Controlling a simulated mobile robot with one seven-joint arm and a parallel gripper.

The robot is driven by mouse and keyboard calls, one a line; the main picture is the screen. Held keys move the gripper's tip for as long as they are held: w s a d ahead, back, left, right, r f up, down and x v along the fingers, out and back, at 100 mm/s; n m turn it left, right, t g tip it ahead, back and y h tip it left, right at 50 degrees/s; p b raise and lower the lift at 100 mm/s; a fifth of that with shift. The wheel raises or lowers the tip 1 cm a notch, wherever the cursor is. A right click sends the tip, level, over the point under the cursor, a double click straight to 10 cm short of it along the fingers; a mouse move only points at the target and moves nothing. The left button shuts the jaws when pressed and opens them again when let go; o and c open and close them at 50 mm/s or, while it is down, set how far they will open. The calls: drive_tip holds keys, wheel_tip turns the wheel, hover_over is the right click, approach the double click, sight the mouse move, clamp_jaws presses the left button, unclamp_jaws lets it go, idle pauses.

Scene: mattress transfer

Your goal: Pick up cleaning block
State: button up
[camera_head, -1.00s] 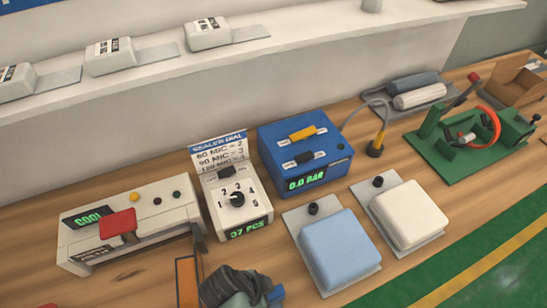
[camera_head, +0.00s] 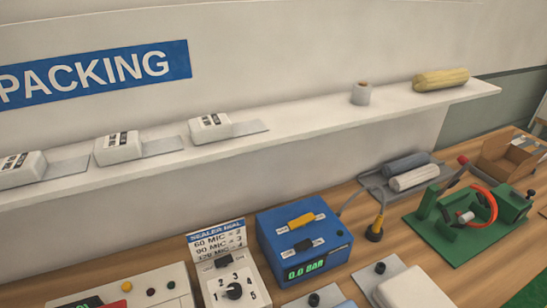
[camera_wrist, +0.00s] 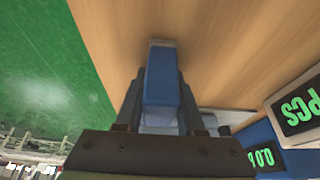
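My gripper (camera_wrist: 161,84) shows in the wrist view, with its two dark fingers on either side of a blue block with a greyish end (camera_wrist: 162,78), which looks like the cleaning block. The fingers appear closed against its sides, and the block sticks out past the fingertips. Wooden bench surface lies beyond it; the gap to the bench is hard to judge. The head view does not show my gripper or this block.
The bench (camera_head: 330,200) carries a sealer dial box (camera_head: 235,287), a blue gauge box (camera_head: 300,240), a white pad (camera_head: 412,288), grey and white rolls (camera_head: 410,172) and a green fixture (camera_head: 470,225). A shelf (camera_head: 300,125) with white packs runs above. Green floor (camera_wrist: 40,60) lies beyond the bench edge.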

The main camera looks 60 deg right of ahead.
clamp_jaws()
drive_tip(key=shift+r, duration=0.1)
wheel_tip(320, 180, up, 10)
drive_tip(key=shift+f, duration=0.1)
idle(0.5)
